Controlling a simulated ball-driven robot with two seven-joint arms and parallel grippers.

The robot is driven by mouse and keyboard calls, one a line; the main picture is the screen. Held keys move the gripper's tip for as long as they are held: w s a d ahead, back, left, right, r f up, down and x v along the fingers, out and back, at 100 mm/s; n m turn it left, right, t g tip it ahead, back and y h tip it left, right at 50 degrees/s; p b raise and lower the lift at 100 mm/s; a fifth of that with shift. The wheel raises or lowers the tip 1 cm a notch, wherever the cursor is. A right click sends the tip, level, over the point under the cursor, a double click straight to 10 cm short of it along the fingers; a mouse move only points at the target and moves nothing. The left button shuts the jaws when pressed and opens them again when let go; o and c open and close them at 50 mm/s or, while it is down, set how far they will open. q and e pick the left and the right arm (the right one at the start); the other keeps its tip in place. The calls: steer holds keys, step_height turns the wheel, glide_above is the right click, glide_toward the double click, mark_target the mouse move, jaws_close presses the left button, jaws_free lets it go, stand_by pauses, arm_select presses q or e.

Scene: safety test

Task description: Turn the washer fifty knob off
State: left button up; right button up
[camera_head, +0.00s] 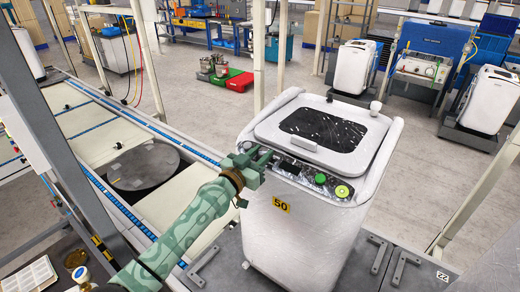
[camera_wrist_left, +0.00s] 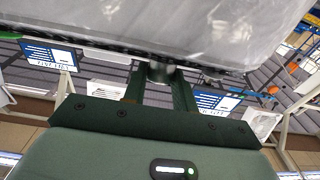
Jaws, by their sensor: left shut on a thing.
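The washer (camera_head: 300,225) is a white top-loading machine with a yellow "50" label (camera_head: 281,204) on its front. Its dark-windowed lid (camera_head: 322,130) is closed. The control panel at its front edge has a green button (camera_head: 321,178) and a yellow-green round control (camera_head: 342,191). My left gripper (camera_head: 262,160) is at the left end of this panel, its fingers shut on a small dark knob. In the left wrist view the knob (camera_wrist_left: 160,72) sits between the fingers, under the washer's pale edge. My right gripper is in neither view.
A conveyor line with a dark round plate (camera_head: 143,166) runs along the left. Other white washers (camera_head: 354,66) stand at the back right. A pale post (camera_head: 258,60) rises behind the washer. Grey floor lies open between them.

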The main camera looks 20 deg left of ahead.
arm_select(q)
steer(key=o, duration=1)
steer(key=b+v, duration=0.1)
steer(key=v, duration=1.5)
steer(key=shift+s+a, duration=0.1)
steer(key=shift+s, duration=0.05)
